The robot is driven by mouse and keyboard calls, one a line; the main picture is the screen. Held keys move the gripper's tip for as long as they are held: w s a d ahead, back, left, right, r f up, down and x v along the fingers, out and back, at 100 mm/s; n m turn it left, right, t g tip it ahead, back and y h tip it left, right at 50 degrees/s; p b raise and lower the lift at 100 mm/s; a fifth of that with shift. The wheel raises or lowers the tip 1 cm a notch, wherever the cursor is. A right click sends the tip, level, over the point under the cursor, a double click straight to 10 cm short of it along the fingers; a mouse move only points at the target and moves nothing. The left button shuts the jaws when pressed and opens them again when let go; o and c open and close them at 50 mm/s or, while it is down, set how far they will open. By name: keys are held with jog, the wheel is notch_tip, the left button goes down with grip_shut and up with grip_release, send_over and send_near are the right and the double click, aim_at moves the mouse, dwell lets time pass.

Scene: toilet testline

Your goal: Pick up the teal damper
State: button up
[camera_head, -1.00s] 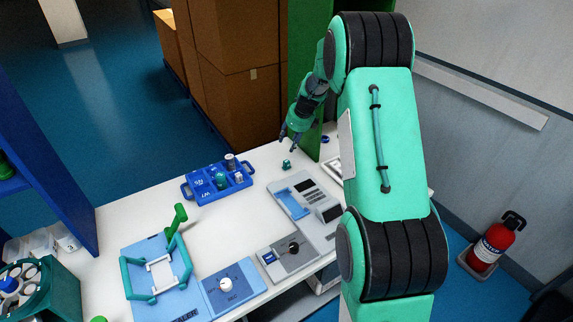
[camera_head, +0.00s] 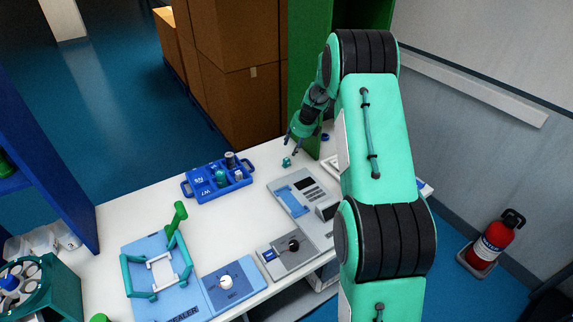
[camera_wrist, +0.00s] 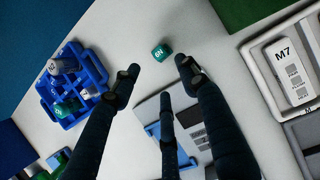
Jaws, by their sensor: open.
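My gripper (camera_head: 291,149) is above and close to the damper at the table's far end. In the wrist view my gripper (camera_wrist: 158,70) has its dark fingers spread with nothing between them. The damper appears apart from the fingers.
A blue divided tray (camera_head: 190,190) holding several pieces, one teal, stands to the left. A grey device with a blue plate (camera_head: 291,201) is nearer. A white tray with an M7 block (camera_wrist: 291,72) lies at the right in the wrist view. A green panel (camera_head: 310,130) stands behind my gripper.

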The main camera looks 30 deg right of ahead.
jog(key=b, duration=0.1)
send_over(287, 159)
jog(key=s, duration=0.3)
jog(key=f, duration=0.6)
jog(key=shift+w+d, duration=0.1)
jog(key=shift+w, duration=0.1)
jog(key=shift+b+x, duration=1.05)
jog(key=shift+x, duration=1.5)
jog(key=c, duration=1.1)
